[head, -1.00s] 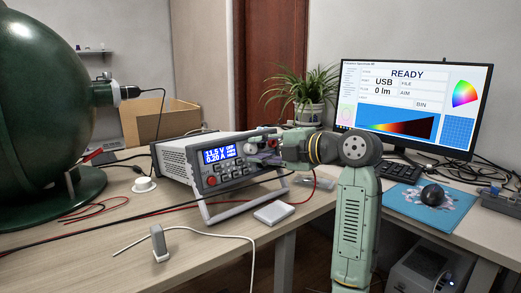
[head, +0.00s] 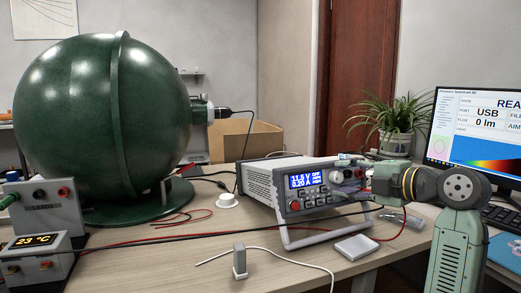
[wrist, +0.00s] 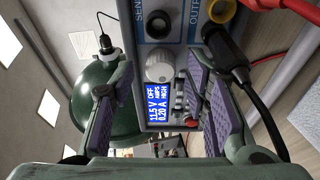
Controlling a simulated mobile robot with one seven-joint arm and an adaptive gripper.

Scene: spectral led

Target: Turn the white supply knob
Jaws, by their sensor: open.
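The white supply knob (wrist: 159,68) is a ribbed round dial on the power supply's front panel, beside its blue display. In the wrist view it lies between the two purple-padded fingers of my open gripper (wrist: 160,82), with a visible gap on each side. The display (head: 305,180) reads 11.5 V, 0.20 A and OFF.
Output jacks with black (wrist: 228,50) and red (wrist: 295,12) plugs are close to the right finger. A big green sphere (head: 105,120) stands left. A white cable and small grey block (head: 240,262) lie in front. A monitor (head: 478,130) and plant (head: 380,112) are at right.

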